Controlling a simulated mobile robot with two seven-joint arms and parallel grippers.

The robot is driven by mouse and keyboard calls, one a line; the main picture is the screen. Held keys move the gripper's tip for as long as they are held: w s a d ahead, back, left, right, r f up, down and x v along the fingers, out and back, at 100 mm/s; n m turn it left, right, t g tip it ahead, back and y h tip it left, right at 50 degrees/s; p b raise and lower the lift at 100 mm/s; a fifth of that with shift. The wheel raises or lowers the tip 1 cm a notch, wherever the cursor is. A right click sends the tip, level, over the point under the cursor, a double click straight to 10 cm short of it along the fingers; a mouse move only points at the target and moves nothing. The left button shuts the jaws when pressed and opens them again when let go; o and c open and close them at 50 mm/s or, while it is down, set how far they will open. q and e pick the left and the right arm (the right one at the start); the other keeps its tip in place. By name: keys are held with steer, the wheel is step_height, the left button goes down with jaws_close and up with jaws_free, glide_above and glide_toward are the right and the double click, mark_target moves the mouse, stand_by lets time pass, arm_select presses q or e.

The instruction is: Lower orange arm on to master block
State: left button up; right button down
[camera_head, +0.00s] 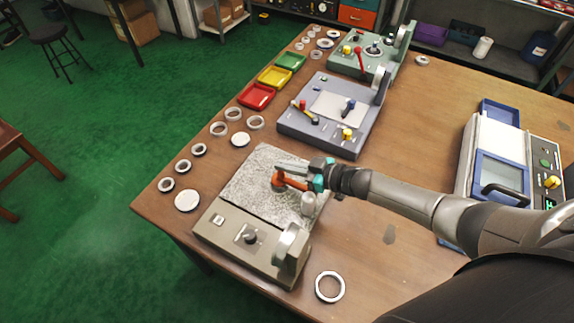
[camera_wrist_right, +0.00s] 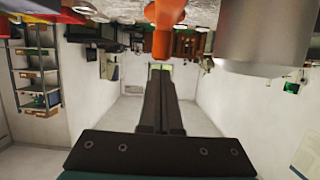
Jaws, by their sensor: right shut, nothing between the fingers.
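The orange arm (camera_head: 291,182) is above the speckled granite plate (camera_head: 258,172) of the nearest beige gauge. It also shows in the right wrist view (camera_wrist_right: 165,18), just beyond my fingertips. A pale grey cylinder (camera_head: 309,203) stands on the plate beside the arm; it appears large at the right of the wrist view (camera_wrist_right: 262,45). I cannot tell whether it is the master block. My right gripper (camera_head: 279,167) is shut and empty, its fingers beside the orange arm. The wrist view shows the shut fingers (camera_wrist_right: 160,85); contact with the arm is unclear. My left gripper is not in view.
The beige gauge base (camera_head: 236,240) has a knob and an upright round part (camera_head: 289,251). Several rings lie along the left table edge, one (camera_head: 329,287) at the front. A grey-blue gauge (camera_head: 334,112), green gauge (camera_head: 372,55) and coloured trays (camera_head: 257,96) stand farther back.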

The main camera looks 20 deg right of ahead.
mark_target(286, 179)
stand_by(0.4)
steer(key=shift+r+p, duration=0.5)
steer(key=s+d+r+p, duration=0.4)
steer(key=s+r+p, duration=0.1)
steer(key=r, duration=0.5)
steer(key=shift+s+d, duration=0.2)
steer(key=shift+d, duration=0.1)
